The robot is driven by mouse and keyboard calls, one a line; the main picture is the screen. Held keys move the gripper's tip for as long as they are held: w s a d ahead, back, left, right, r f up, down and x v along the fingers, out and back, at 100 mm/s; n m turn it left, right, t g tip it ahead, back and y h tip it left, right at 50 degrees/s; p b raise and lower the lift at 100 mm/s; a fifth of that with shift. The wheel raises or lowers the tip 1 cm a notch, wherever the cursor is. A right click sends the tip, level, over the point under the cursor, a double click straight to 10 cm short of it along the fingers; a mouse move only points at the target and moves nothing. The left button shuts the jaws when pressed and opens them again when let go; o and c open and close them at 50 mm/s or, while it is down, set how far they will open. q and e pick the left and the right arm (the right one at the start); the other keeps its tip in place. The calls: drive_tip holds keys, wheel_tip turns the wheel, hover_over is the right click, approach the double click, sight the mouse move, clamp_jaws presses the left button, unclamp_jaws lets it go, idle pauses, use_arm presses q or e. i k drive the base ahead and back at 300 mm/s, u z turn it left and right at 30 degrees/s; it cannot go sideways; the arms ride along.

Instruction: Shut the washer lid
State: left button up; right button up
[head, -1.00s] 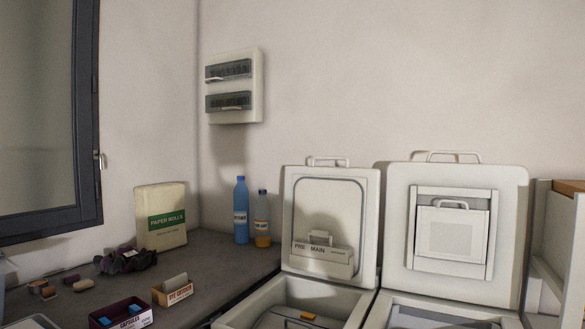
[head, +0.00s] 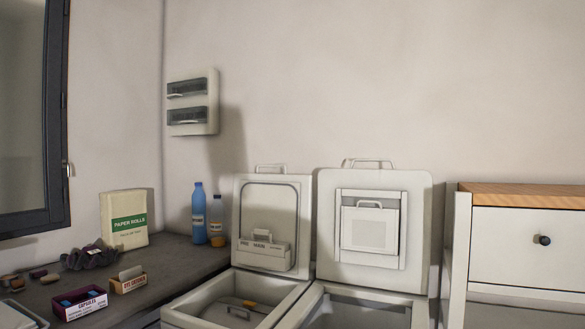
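Two white top-loading machines stand side by side with their lids raised against the wall. The left machine's lid (head: 271,207) is upright, with a detergent drawer marked PRE and MAIN on its inner face and a handle on its top edge. Its open tub rim (head: 192,307) shows below. The right machine's lid (head: 414,236) is also upright, with a square framed panel and a handle on top. Its opening (head: 368,293) is partly cut off by the lower picture edge. Neither gripper is in view.
A dark counter (head: 172,262) on the left holds a paper rolls box (head: 125,222), a blue bottle (head: 199,213), a smaller bottle (head: 216,222), a capsules box (head: 80,303) and a dye catcher box (head: 128,281). A white cabinet with a drawer (head: 515,245) stands at the right.

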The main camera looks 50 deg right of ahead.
sight(280, 204)
drive_tip(key=z, duration=1.15)
drive_tip(key=i, duration=0.25)
drive_tip(key=u, duration=0.35)
